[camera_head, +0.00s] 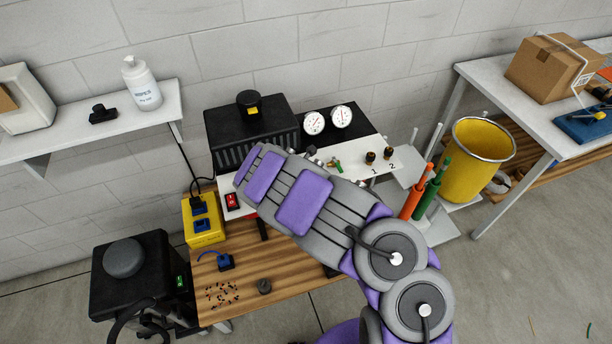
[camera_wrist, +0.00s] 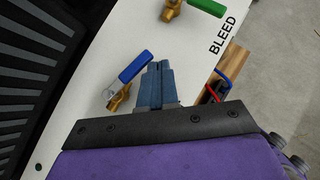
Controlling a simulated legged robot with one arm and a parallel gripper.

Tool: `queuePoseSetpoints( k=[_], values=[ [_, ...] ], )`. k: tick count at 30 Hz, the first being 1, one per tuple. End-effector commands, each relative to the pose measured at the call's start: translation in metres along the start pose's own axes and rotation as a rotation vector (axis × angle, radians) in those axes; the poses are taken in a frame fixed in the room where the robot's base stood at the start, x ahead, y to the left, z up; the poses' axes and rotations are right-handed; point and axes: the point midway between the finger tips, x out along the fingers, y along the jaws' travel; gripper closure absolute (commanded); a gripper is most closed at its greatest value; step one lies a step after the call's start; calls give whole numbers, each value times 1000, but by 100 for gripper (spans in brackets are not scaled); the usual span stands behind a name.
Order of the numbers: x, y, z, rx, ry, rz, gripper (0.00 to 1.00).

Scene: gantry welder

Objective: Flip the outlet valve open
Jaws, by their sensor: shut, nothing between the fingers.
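In the wrist view, a valve with a blue lever handle (camera_wrist: 135,67) and a brass body (camera_wrist: 120,98) sits on a white panel (camera_wrist: 100,60). Its label is not visible, so I cannot tell by name that it is the outlet valve. My gripper (camera_wrist: 158,66) is shut and empty, with its fingertips right beside the upper right end of the blue handle. I cannot tell whether they touch. A second brass valve with a green handle (camera_wrist: 207,7) is above, near the word BLEED. In the head view, my arm hides the gripper and the blue handle; the green-handled valve (camera_head: 337,166) shows.
A black ribbed box (camera_head: 250,130) and two gauges (camera_head: 328,120) stand behind the panel. A red switch (camera_head: 232,201) is at its left. Orange (camera_head: 411,199) and green (camera_head: 430,196) cylinders and a yellow bucket (camera_head: 478,160) stand to the right.

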Motion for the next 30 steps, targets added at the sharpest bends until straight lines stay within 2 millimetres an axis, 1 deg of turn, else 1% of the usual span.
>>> queuePoseSetpoints(
  k=[18, 30],
  values=[
    [-2, 12, -2, 0, 3, 2, 100],
    [-5, 14, -5, -2, -1, 0, 100]
  ],
)
